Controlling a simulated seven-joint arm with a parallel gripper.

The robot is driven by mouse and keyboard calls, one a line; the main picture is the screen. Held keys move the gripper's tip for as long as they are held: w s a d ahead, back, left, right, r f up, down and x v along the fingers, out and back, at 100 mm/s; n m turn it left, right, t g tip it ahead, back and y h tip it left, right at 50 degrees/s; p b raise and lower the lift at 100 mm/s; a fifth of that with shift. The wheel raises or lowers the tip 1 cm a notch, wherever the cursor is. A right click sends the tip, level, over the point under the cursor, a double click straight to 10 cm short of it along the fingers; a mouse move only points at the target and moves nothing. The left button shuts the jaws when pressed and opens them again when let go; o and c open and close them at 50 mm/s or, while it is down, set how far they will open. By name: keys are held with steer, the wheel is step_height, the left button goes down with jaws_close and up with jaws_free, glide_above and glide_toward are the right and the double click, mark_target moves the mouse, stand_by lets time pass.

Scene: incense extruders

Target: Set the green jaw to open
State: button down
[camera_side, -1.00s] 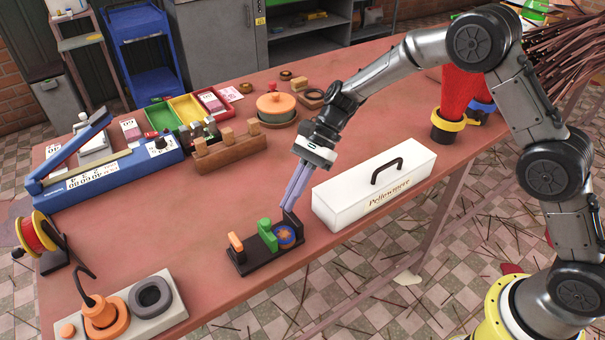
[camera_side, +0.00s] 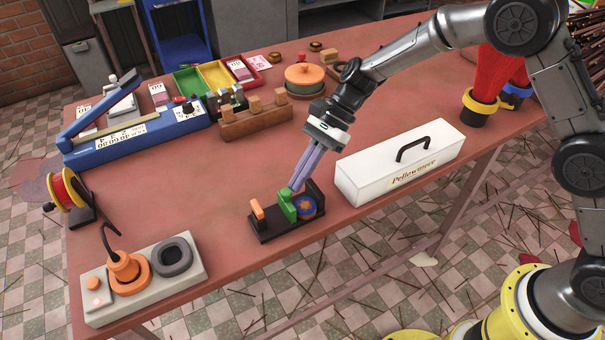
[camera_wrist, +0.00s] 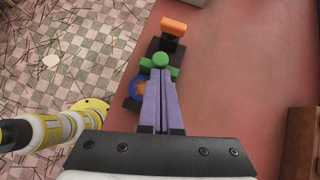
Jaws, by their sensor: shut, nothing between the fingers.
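The green jaw (camera_side: 287,206) stands upright on a small black base (camera_side: 272,232) near the table's front edge. In the wrist view the green jaw (camera_wrist: 160,62) lies just beyond my fingertips. An orange end piece (camera_side: 257,210) stands apart to its left. A blue round part with an orange-brown centre (camera_side: 307,207) sits close on its right, partly hidden by my fingers in the wrist view (camera_wrist: 137,88). My gripper (camera_side: 295,188), with lilac fingers, is shut and empty, its tips at the green jaw's top right side. I cannot tell whether they touch it.
A white toolbox (camera_side: 375,180) with a black handle stands close right of my gripper. A wooden block rack (camera_side: 255,122) and a blue lever device (camera_side: 140,137) stand behind. A grey stand with orange and dark rings (camera_side: 145,290) is at front left. The table between is clear.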

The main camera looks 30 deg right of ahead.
steer(key=shift+s+a, duration=0.1)
steer(key=shift+a, duration=0.5)
steer(key=d, duration=0.2)
steer(key=w+d, duration=0.1)
steer(key=d, duration=0.2)
steer(key=shift+w+d, duration=0.1)
steer(key=shift+w, duration=0.1)
steer(key=s+d+r+t, duration=0.1)
steer(key=d+r, duration=0.3)
steer(key=r, duration=0.4)
steer(key=s+d+r+t, duration=0.1)
steer(key=d+r, duration=0.2)
steer(key=r, duration=0.6)
steer(key=s+d+r+n+t+h, duration=0.2)
steer(key=s+d+r+n, duration=0.15)
steer(key=s+r, duration=0.45)
steer(key=s+d+f+n+t+h, duration=0.2)
steer(key=s+d+f+n+h, duration=0.1)
steer(key=s, duration=0.6)
steer(key=s+d+f+n+t+h, duration=0.1)
steer(key=s+d+f+n+h, duration=0.2)
steer(key=s+d+f+n, duration=0.3)
steer(key=s+d+n, duration=0.2)
steer(key=s, duration=0.1)
steer(key=shift+s+d+f+t+h, duration=0.2)
steer(key=shift+d+f+t+h, duration=0.1)
steer(key=shift+d+t, duration=0.1)
